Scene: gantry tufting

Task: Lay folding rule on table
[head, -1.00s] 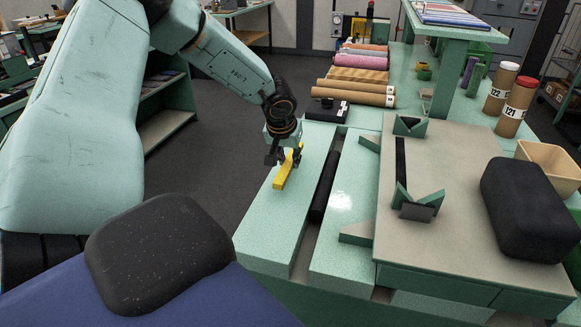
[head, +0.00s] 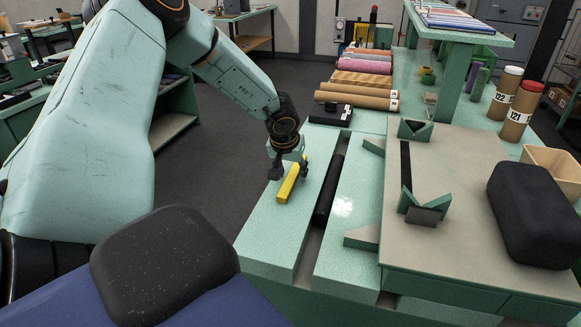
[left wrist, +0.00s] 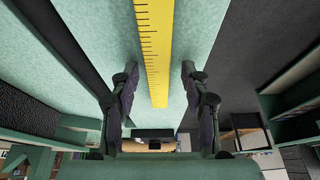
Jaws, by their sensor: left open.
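The folding rule (head: 288,185) is a yellow bar lying on the pale green table (head: 268,228), left of the long dark slot. It also shows in the left wrist view as a yellow strip (left wrist: 153,45) with black marks, running between the fingers. My left gripper (head: 289,171) is low over the table, around the far part of the rule. Its two fingers stand apart, with a gap to the rule on each side in the left wrist view (left wrist: 159,77). My right gripper is in neither view.
A black roller (head: 328,190) lies in the slot. To the right, a raised grey board (head: 460,180) carries green V-blocks (head: 425,207) and a black cushion-like block (head: 533,215). Rolls (head: 357,99) and a black box (head: 330,114) are at the back. Tabletop in front of the rule is clear.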

